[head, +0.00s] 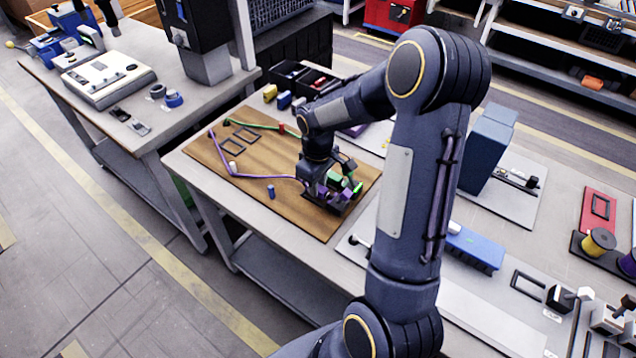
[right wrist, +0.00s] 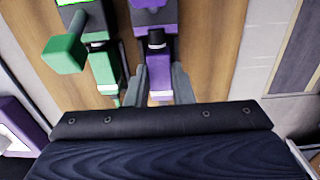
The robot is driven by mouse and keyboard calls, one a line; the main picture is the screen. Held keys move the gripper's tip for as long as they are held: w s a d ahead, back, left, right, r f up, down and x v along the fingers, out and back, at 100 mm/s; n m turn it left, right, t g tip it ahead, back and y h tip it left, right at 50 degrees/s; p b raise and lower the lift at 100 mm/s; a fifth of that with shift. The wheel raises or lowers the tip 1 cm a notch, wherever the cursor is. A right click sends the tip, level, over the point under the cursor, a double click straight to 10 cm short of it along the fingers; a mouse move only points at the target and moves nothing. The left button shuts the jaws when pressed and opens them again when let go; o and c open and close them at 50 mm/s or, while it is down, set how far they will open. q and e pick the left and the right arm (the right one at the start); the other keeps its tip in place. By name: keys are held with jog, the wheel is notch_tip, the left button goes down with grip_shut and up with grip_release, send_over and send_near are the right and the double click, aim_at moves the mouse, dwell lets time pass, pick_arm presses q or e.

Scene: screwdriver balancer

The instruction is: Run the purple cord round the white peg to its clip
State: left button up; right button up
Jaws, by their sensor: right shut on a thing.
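The purple cord (head: 262,177) lies on a brown wooden board (head: 250,207). It runs down from the board's left edge, bends beside the white peg (head: 232,165) on its near side, and goes right towards my right gripper (head: 322,189). In the right wrist view my right gripper (right wrist: 160,88) is shut on a purple plug-like piece (right wrist: 157,68). A purple block (right wrist: 153,14), perhaps the clip, lies just beyond that piece; I cannot tell whether they are seated together. A green connector (right wrist: 104,66) stands beside it. My left gripper is not in view.
A blue peg (head: 271,192) stands near the board's front edge. A green cord (head: 253,125) runs along the far side by black frames (head: 234,143). My right arm hides the table behind it. A blue block (head: 474,248) sits to the right.

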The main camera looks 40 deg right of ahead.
jog(key=shift+f+b, duration=0.45)
jog(key=shift+f, duration=0.15)
dwell(0.3)
jog(key=o, duration=1)
notch_tip(320, 180, up, 7)
jog(key=shift+f, duration=0.15)
jog(key=shift+r, duration=0.6)
